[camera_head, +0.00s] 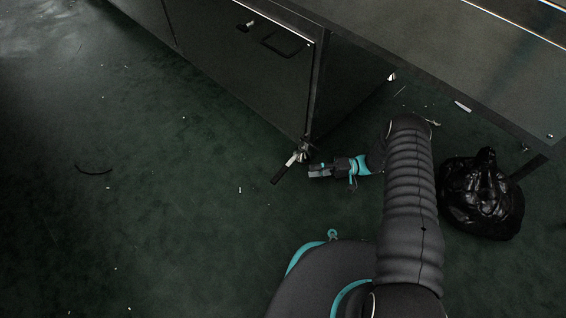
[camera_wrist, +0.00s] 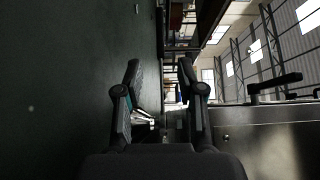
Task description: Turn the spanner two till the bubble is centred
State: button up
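A spanner (camera_head: 284,168) with a dark handle and a pale metal head sits at the foot of the cabinet's near corner in the head view. Its head is at the metal levelling foot (camera_head: 304,152), and its handle points down and left, low over the floor. My gripper (camera_head: 312,171) is just right of the spanner, close to the floor. In the wrist view my gripper's two fingers (camera_wrist: 160,66) stand apart with a gap between them. A pale metal piece (camera_wrist: 145,117) shows between them, perhaps the spanner or foot. I cannot make out a bubble.
Another foot (camera_head: 391,77) is farther right. A black bag (camera_head: 480,195) lies right of my arm. The green floor at left is mostly clear, with small scraps.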

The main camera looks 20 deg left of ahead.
aim_at(283, 175)
jog(key=x, duration=1.3)
jog(key=shift+s+a, duration=0.15)
jog(key=shift+a, duration=0.15)
grip_shut()
